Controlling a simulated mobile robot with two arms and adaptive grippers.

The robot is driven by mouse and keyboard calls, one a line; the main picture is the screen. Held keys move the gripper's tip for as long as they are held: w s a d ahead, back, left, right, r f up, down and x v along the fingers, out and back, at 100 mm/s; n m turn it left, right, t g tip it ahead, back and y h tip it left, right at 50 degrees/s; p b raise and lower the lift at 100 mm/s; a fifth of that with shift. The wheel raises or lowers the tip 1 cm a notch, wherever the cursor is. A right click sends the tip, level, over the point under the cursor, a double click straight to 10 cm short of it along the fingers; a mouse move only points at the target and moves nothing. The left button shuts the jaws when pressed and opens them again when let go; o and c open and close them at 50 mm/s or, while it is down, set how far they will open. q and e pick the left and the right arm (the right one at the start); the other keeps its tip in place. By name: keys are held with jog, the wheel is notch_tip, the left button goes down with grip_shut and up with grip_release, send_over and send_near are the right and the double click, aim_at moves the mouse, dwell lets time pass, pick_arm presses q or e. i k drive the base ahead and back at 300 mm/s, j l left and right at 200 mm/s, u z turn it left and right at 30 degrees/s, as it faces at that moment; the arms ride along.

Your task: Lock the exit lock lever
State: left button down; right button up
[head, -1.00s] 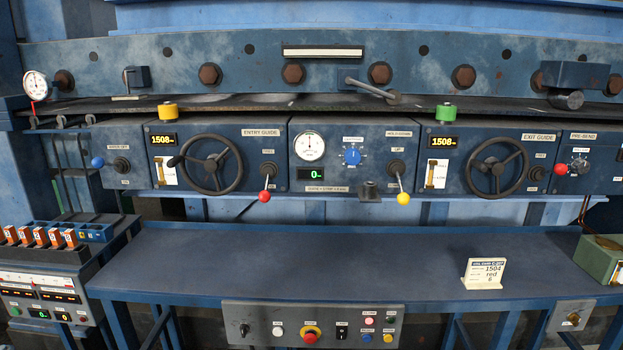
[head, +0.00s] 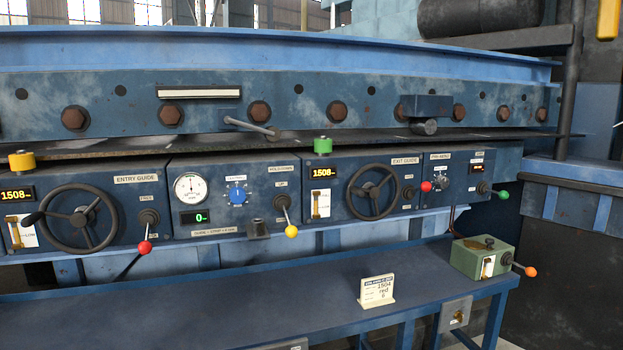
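The exit lock lever (head: 426,187) has a red ball knob and sits at the right edge of the EXIT GUIDE panel (head: 340,202). Its arm points right from a dark round hub (head: 408,192), nearly level. The small labels by the hub are too blurred to read. The exit handwheel (head: 372,191) is left of it, and the panel display (head: 321,173) reads about 1508. The entry lever (head: 145,247), also red-knobbed, hangs down from its hub. Neither of my grippers is in view.
A blue bench (head: 240,305) runs below the panels, bearing a card (head: 377,290) reading 1504, red, 6. A green box (head: 482,259) with an orange-knobbed lever stands at its right end. Yellow-knobbed (head: 291,231) and green-knobbed (head: 503,194) levers stick out from neighbouring panels.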

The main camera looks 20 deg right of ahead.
aim_at(426, 186)
jog(key=z, duration=1.25)
